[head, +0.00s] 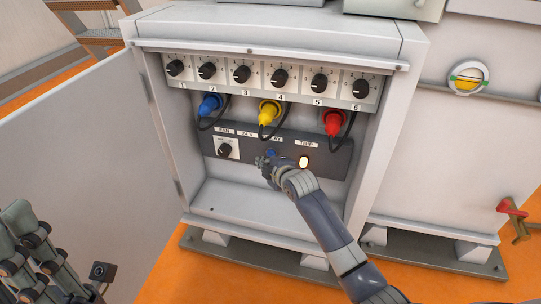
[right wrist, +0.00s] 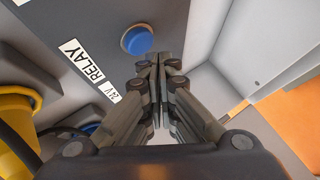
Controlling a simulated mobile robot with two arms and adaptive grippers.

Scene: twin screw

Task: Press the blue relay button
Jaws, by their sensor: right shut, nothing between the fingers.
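The blue relay button (right wrist: 137,40) is a round cap on the dark panel, beside the RELAY label (right wrist: 83,61) in the right wrist view. In the head view a small part of the button (head: 271,152) shows just above my right gripper (head: 263,161). My right gripper (right wrist: 155,57) is shut and empty, its fingertips close to the button and a little to its lower right in the wrist view. I cannot tell whether they touch the panel. My left gripper (head: 24,222) is at the lower left of the head view, far from the panel.
The open cabinet holds a row of black knobs (head: 280,77) and blue (head: 210,104), yellow (head: 269,112) and red (head: 333,122) plugs with cables. The FAN knob (head: 224,149) and lit TRIP lamp (head: 304,162) flank the button. The cabinet door (head: 90,150) stands open at left.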

